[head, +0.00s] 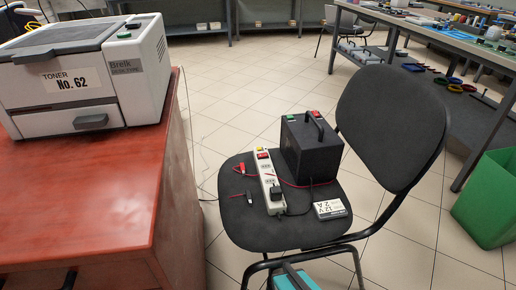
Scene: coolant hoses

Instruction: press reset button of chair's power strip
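The power strip (268,181) is long and off-white and lies lengthwise on the dark seat of the chair (240,225). At its far end are a small yellow button (260,149) and a red switch (263,156). Which of them is the reset button cannot be told at this size. A black plug (277,192) sits in the strip near its near end. The strip stands close to the left of a black box (311,150) with a handle and green and red parts on top. My gripper is not in view.
A white labelled card or box (330,209), red and black leads (243,170) also lie on the seat. The chair's backrest (392,125) rises at right. A red-topped cabinet (90,200) bears a toner printer (85,75). A green bin (488,200) stands right. Tiled floor lies between.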

